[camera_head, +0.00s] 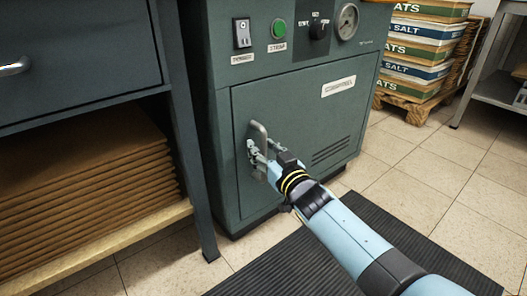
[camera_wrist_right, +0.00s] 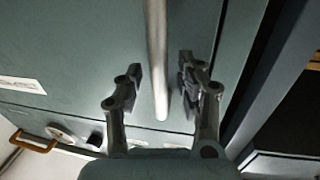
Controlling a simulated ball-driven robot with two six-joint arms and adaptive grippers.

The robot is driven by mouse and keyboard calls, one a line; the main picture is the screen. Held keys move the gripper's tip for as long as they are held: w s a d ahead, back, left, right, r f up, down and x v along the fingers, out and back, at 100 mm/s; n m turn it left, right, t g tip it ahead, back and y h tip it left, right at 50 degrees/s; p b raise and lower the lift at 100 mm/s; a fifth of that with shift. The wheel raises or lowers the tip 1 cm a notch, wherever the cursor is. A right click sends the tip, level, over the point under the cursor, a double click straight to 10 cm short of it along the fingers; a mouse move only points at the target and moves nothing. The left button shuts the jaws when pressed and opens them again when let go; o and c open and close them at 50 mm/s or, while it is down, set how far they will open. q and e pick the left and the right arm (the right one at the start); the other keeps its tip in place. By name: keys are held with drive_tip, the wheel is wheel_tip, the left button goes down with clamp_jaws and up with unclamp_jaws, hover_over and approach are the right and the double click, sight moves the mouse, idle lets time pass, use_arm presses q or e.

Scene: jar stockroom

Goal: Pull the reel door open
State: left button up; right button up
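The reel door (camera_head: 300,110) is a grey-green panel on the front of the machine and sits flush in its frame, closed. Its upright silver handle (camera_head: 259,131) is near the door's left edge. My right gripper (camera_head: 257,152) is at the handle, with its fingers on either side of it. In the right wrist view, the handle (camera_wrist_right: 157,60) stands between the two open fingers (camera_wrist_right: 160,80), with a gap on each side. The door surface (camera_wrist_right: 80,50) lies behind it. My left gripper is out of view.
Above the door are a switch (camera_head: 242,33), a green button (camera_head: 278,29), a knob (camera_head: 319,29) and a gauge (camera_head: 347,21). A workbench leg (camera_head: 190,150) stands close left, beside flat cardboard (camera_head: 85,190). A black ribbed mat (camera_head: 285,265) covers the floor in front.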

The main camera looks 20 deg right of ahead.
clamp_jaws()
idle(0.6)
